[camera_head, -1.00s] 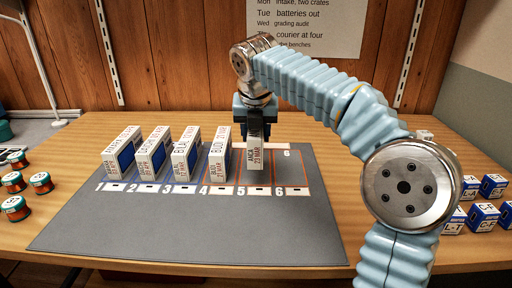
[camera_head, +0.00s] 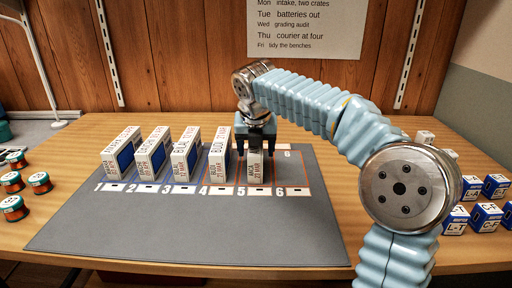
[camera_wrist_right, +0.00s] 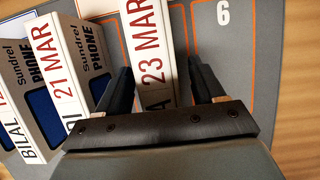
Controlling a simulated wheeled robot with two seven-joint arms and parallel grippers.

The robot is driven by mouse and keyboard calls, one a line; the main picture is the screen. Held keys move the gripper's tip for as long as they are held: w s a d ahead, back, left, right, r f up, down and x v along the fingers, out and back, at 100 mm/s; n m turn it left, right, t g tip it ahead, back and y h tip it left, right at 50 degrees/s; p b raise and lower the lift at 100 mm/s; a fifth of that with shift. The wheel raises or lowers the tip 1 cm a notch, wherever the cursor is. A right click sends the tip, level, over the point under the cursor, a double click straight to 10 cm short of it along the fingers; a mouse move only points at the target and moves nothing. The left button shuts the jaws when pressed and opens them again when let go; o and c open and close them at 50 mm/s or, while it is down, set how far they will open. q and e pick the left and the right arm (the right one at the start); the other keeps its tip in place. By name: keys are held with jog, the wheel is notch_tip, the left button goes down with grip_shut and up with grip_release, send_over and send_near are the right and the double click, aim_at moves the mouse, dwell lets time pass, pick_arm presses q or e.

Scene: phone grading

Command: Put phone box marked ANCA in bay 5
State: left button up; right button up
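The phone box marked ANCA (camera_head: 255,168) stands upright on the grey mat in bay 5, behind the number 5 label (camera_head: 241,191). Its 23 MAR face shows in the right wrist view (camera_wrist_right: 149,45). My right gripper (camera_head: 256,150) is above it with its fingers on either side of the box. In the right wrist view my right gripper (camera_wrist_right: 162,88) is open, with a clear gap between the box and the right-hand finger. My left gripper is not in view.
Several phone boxes stand in bays 1 to 4; the bay 4 box (camera_head: 217,160) is close beside my gripper. Bay 6 (camera_head: 292,176) is empty. The mat's front (camera_head: 190,230) is clear. Reels (camera_head: 12,183) lie left, small blue-and-white boxes (camera_head: 485,217) right.

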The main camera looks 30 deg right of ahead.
jog(key=p+v, duration=0.2)
jog(key=v, duration=0.9)
jog(key=shift+r, duration=0.35)
jog(key=shift+s+a+r, duration=0.15)
jog(key=shift+r, duration=0.1)
